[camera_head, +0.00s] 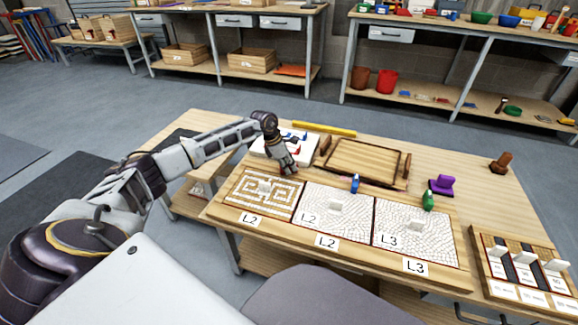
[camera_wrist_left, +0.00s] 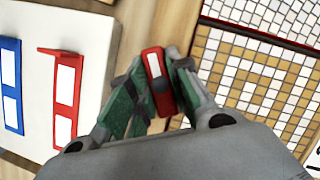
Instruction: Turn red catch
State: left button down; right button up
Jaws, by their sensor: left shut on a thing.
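The red catch (camera_wrist_left: 153,64), with a pale label on its face, shows in the left wrist view between the fingers of my left gripper (camera_wrist_left: 155,80). The gripper is shut on it. In the head view my left gripper (camera_head: 288,168) points down at the top edge of the leftmost mosaic panel (camera_head: 235,190), and hides the catch. A blue catch (camera_head: 355,184) stands at the top edge of the middle panel (camera_head: 318,226). A green catch (camera_head: 429,201) stands at the top edge of the right panel (camera_head: 447,245). My right gripper is out of view.
A white board (camera_head: 267,152) with red and blue outlined parts lies behind the panels. A wooden tray (camera_head: 362,160) stands beside it. A purple piece (camera_head: 441,185) is behind the right panel. A rack with several pale upright tabs (camera_head: 520,258) is at right.

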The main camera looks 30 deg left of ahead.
pick_arm(q)
jog(key=shift+m+h, duration=0.3)
jog(key=shift+m, duration=0.6)
jog(key=shift+m+g+b, duration=0.55)
jog(key=shift+m+g, duration=0.15)
jog(key=shift+m, duration=0.7)
jog(key=shift+m+g, duration=0.3)
jog(key=shift+m, duration=0.4)
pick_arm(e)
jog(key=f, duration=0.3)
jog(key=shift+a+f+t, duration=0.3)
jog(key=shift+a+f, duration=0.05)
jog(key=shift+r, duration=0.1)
pick_arm(q)
jog(key=c, duration=1.3)
grip_release()
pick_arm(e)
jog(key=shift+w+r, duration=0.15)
pick_arm(q)
jog(key=shift+a+r, duration=0.1)
